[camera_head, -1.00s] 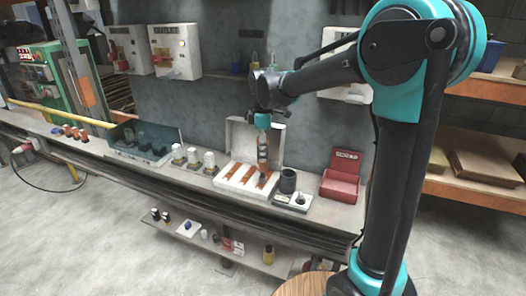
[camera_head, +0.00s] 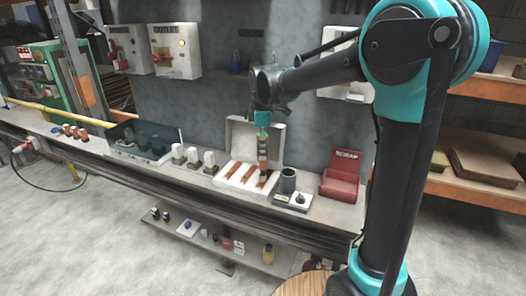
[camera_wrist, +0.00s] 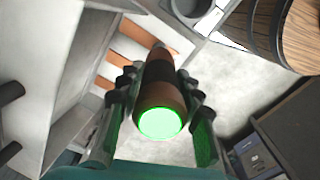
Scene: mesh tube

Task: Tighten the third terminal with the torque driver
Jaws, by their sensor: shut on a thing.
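My gripper (camera_head: 263,140) is shut on the torque driver (camera_head: 263,165) and holds it upright over the right part of the open white terminal box (camera_head: 226,184). In the wrist view the driver (camera_wrist: 160,75) is a brown-orange cylinder with dark bands and a bright green glowing end, between the two fingers of my gripper (camera_wrist: 160,103). Copper bars (camera_head: 242,173) lie in the box. They also show in the wrist view (camera_wrist: 130,52), beyond the driver. The driver's tip is near the rightmost bar; I cannot tell if it touches. The terminal under it is hidden.
A dark grey cup (camera_head: 288,181) on a grey base stands close to the right of the box, with a red scrap box (camera_head: 341,180) beyond it. White-topped parts (camera_head: 194,157) stand to the left, then a dark clear-sided bin (camera_head: 140,145). The box's raised lid (camera_head: 240,133) is close behind my gripper.

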